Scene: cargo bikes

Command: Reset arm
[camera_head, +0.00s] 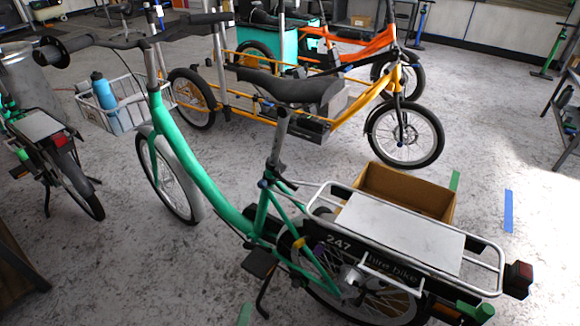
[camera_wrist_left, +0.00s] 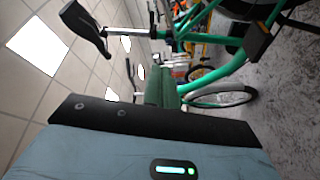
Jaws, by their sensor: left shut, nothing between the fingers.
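My left gripper (camera_wrist_left: 163,72) shows in the left wrist view as green fingers closed together beyond a black bar and a blue-grey housing with a small lit strip. It appears shut and empty. I cannot make out either gripper clearly in the head view, and my right gripper shows in neither view. The green hire bike (camera_head: 190,185) stands upright across the middle of the head view. Parts of a green bike frame (camera_wrist_left: 218,72) also show beyond the gripper in the left wrist view.
A blue bottle (camera_head: 104,92) stands in the bike's front basket (camera_head: 137,101). A cardboard box (camera_head: 400,187) is behind the white rear rack (camera_head: 490,292). A yellow cargo bike (camera_head: 405,132) stands farther back. Another bike (camera_head: 60,165) is at left. Floor at right is mostly clear.

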